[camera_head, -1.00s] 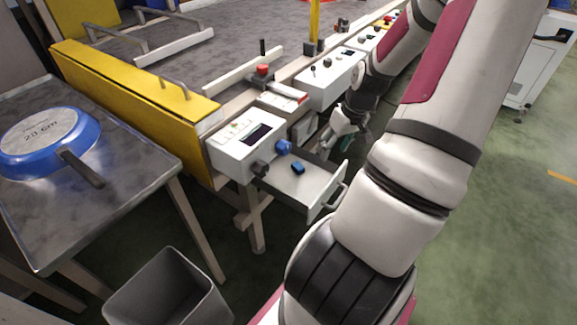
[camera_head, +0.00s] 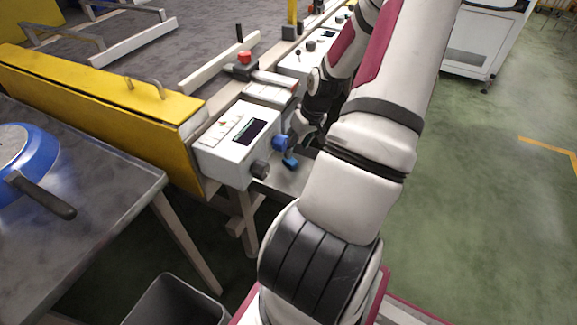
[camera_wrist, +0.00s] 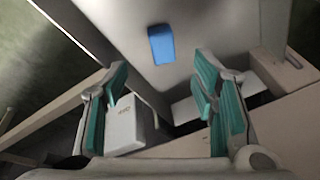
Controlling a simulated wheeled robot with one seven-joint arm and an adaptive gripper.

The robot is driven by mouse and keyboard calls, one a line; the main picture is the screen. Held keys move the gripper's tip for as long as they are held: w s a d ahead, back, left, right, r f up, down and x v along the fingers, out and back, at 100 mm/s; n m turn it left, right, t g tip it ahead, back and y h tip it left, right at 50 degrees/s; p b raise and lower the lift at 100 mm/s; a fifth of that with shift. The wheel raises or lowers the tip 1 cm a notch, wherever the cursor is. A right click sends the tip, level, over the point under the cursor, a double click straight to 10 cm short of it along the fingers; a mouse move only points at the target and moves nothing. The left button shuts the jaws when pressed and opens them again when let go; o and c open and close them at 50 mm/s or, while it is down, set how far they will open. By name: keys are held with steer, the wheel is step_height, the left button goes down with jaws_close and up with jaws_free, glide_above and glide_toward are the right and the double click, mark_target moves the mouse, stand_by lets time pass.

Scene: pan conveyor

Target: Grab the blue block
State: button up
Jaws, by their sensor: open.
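My gripper (camera_wrist: 164,84) is open and empty, with teal finger pads on both sides. The arm also hides much of the drawer. The block and fingers are apart.
A yellow barrier (camera_head: 95,88) is to the left. A table with a blue pan (camera_head: 40,160) and a grey bin (camera_head: 175,302) are at lower left.

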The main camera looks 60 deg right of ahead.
mark_target(291, 159)
steer(key=shift+b+x, duration=1.65)
steer(key=shift+x, duration=1.5)
steer(key=shift+s+a, duration=0.15)
steer(key=c, duration=1)
